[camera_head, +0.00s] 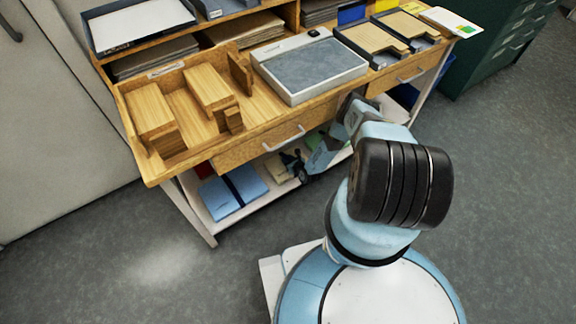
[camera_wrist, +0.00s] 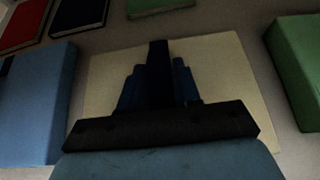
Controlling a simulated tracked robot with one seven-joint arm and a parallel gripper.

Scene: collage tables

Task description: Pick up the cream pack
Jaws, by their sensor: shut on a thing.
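The cream pack (camera_wrist: 225,80) lies flat under my gripper in the wrist view, with its middle hidden by the fingers. In the head view a small part of the cream pack (camera_head: 276,169) shows on the lower shelf of the desk. My gripper (camera_wrist: 160,65) reaches over the pack with its dark fingers close together, shut on it. In the head view my gripper (camera_head: 291,163) is under the desktop, partly shaded, at the pack's right side. The pack appears at shelf level; I cannot tell whether it is lifted.
A light blue pack (camera_wrist: 35,105) lies close left of the cream pack and a green one (camera_wrist: 300,65) close right. Red (camera_wrist: 22,24), dark blue (camera_wrist: 78,14) and green packs lie behind. The wooden desktop and drawer (camera_head: 262,147) hang over the white shelf (camera_head: 208,203).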

